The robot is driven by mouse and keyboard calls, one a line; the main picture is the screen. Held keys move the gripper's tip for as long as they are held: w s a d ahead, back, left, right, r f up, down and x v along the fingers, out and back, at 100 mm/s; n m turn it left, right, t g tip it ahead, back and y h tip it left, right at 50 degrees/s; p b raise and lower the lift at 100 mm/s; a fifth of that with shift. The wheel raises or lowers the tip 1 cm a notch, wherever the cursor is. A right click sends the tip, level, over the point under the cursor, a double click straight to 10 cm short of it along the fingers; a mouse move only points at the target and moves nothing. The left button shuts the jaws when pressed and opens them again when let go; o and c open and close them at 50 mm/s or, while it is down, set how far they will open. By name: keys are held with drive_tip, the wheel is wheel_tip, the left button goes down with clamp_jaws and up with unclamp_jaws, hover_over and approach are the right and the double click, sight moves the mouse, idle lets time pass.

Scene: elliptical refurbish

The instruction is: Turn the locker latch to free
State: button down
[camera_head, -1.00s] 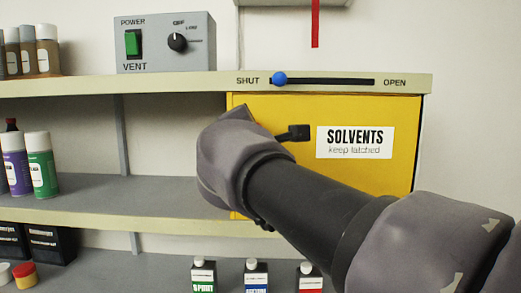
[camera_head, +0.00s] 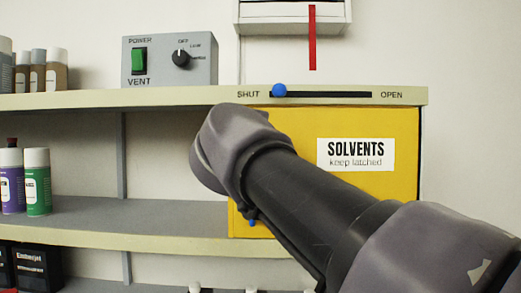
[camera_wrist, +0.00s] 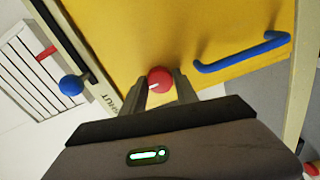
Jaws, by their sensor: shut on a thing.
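The locker is a yellow box with a "SOLVENTS keep latched" label (camera_head: 356,154) in the head view. In the wrist view, a round red knob (camera_wrist: 160,78) with a short white mark, seemingly the latch, sits on the yellow door (camera_wrist: 215,25). My gripper (camera_wrist: 161,84) is shut on this knob, one finger on either side. In the head view my arm hides the knob and fingertips. A blue bar handle (camera_wrist: 240,55) is on the door beside the knob; its end shows below my wrist in the head view (camera_head: 252,222).
A slider with a blue knob (camera_head: 279,90) on the shelf edge above stands at the SHUT end. A grey VENT box (camera_head: 170,60) stands on the shelf. Spray cans (camera_head: 37,182) stand left. A red strip (camera_head: 312,38) hangs above.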

idle(0.5)
drive_tip(key=c, duration=0.9)
unclamp_jaws()
drive_tip(key=shift+c, duration=0.2)
